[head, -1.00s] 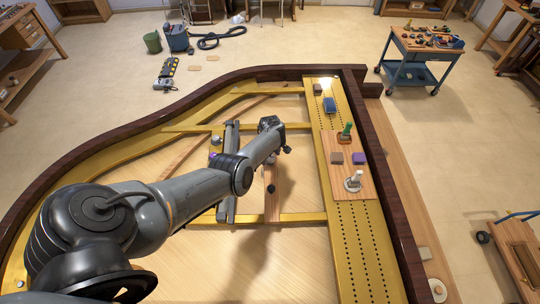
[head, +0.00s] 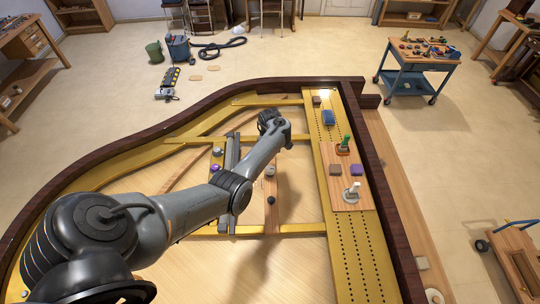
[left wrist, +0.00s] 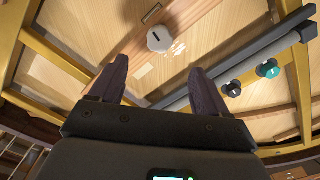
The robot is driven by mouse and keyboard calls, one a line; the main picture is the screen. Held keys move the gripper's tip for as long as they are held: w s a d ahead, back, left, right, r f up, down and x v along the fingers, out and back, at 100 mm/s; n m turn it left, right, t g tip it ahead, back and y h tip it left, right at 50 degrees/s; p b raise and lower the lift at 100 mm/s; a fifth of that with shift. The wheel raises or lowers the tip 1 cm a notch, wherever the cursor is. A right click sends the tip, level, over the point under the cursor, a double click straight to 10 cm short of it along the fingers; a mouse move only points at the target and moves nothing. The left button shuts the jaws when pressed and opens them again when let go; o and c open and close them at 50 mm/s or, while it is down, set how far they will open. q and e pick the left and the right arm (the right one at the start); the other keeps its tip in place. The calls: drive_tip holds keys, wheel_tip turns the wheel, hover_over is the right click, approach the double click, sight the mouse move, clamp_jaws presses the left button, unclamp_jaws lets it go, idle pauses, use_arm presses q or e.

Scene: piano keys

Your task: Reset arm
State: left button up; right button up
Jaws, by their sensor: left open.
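My left arm reaches in from the left over the piano frame in the head view. Its wrist end (head: 272,124) is above the upper middle of the frame, and its fingers are hard to make out there. In the left wrist view my left gripper (left wrist: 158,68) is open, with two dark fingers spread apart and nothing between them. A pale knob with a dark slot (left wrist: 160,39) lies beyond the fingertips, apart from them. My right gripper is not in view.
The wooden board (head: 350,188) on the gold rail holds a green-handled tool (head: 345,145), a white piece (head: 352,192) and small blocks. Grey bars (head: 232,155) cross beneath my arm. A dark rim (head: 380,190) encloses the frame.

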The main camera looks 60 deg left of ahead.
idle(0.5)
use_arm(q)
drive_tip(key=s+d+r+m+t, duration=0.1)
drive_tip(key=s+d+r+m, duration=0.2)
drive_tip(key=s+d+m, duration=0.4)
drive_tip(key=s+d+r+m+t, duration=0.1)
drive_tip(key=s+d+r+m, duration=0.2)
drive_tip(key=s+d+m, duration=0.4)
drive_tip(key=s+d+r+m+t, duration=0.1)
drive_tip(key=s+d+r+m, duration=0.2)
drive_tip(key=d, duration=1.8)
drive_tip(key=s+m, duration=0.4)
drive_tip(key=shift+s+d+r+m+t, duration=0.25)
drive_tip(key=shift+s+r+m+t, duration=0.05)
drive_tip(key=shift+s+r+m, duration=0.1)
